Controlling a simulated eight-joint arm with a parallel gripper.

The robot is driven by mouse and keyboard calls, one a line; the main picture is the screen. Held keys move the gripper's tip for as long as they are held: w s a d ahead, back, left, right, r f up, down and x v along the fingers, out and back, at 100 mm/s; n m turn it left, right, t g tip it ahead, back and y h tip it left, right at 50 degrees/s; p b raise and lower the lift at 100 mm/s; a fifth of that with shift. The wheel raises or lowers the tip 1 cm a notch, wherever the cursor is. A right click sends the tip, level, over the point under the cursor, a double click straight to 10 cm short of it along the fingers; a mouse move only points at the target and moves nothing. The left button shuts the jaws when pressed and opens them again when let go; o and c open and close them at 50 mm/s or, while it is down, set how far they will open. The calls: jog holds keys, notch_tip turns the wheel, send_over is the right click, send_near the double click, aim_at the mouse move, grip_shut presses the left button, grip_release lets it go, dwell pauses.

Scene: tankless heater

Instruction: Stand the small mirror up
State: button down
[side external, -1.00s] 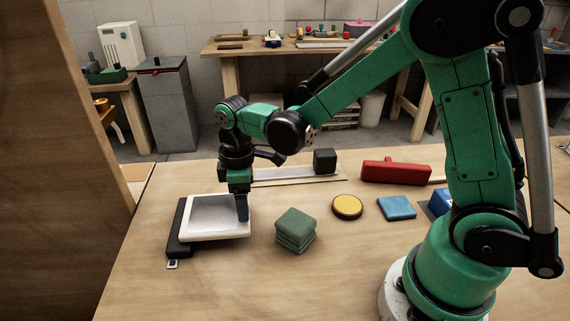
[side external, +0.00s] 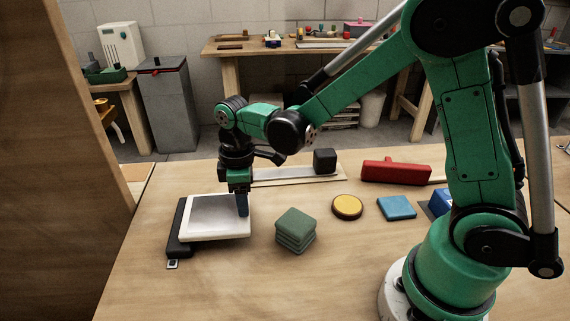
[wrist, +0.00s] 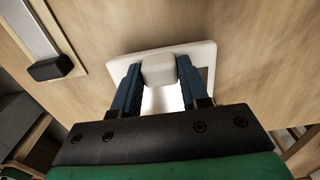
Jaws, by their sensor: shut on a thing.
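The small mirror (side external: 208,213) lies low and nearly flat at the left of the table, with a white frame and a grey reflecting face. A long black bar (side external: 178,228) runs along its left side. My gripper (side external: 241,205) points down at the frame's right side. In the wrist view my gripper (wrist: 158,74) has its two blue fingers on either side of a pale block on the mirror's frame (wrist: 205,52), shut on it. The fingers and palm hide part of the mirror there.
A green stacked block (side external: 295,230), a yellow disc (side external: 347,207) and a blue square (side external: 396,207) lie to the right. Behind are a metal strip with a black block (side external: 325,161) and a red tool (side external: 395,171). The front table is clear.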

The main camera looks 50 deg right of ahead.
aim_at(232, 210)
dwell(0.8)
jog(key=r+g+h, duration=0.1)
jog(key=w+a+r+g+h, duration=0.1)
jog(key=r+g+h, duration=0.1)
jog(key=shift+w+a+r, duration=0.3)
jog(key=shift+a+r, duration=0.05)
jog(key=shift+r, duration=0.05)
jog(key=shift+c, duration=2.2)
grip_release()
jog(key=shift+r, duration=0.15)
jog(key=shift+v, duration=2.7)
jog(key=shift+w, duration=0.1)
